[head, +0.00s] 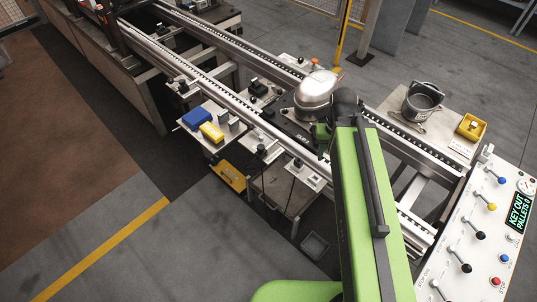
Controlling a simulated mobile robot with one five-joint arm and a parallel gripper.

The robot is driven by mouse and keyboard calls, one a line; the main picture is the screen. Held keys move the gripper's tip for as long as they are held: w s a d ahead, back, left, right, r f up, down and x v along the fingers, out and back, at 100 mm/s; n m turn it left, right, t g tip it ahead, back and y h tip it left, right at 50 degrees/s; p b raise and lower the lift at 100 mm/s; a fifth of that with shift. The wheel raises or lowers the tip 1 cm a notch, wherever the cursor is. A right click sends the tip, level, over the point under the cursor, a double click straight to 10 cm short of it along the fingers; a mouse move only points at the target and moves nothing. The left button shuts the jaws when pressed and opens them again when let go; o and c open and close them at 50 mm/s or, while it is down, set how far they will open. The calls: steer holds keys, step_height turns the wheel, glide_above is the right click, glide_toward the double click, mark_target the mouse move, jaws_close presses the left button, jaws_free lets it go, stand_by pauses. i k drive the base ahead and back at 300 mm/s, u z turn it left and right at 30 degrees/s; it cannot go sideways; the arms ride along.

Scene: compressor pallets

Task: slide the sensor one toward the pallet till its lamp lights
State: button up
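A dark pallet (283,124) sits on the conveyor rails with a silver compressor (316,91) on it. Small devices on plates line the near rail. One black device (262,151) is on a plate just below the pallet, and another (299,163) is on a white bracket to its right. I cannot tell which is sensor one, and no lit sensor lamp can be made out. My gripper (322,131) is at the pallet's right end, beside the compressor. My green arm hides part of it, so its fingers cannot be read.
Blue and yellow blocks (211,131) lie on a side shelf left of the pallet. A control panel (480,225) with levers and a display reading "KEY OUT PALLETS 0" stands at right. A grey bucket (421,101) and yellow bin (471,127) stand on a table behind. Floor at lower left is clear.

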mark_target(262, 152)
steer(key=k, duration=1.15)
steer(key=u, duration=0.45)
steer(key=i, duration=1)
steer(key=z, duration=0.05)
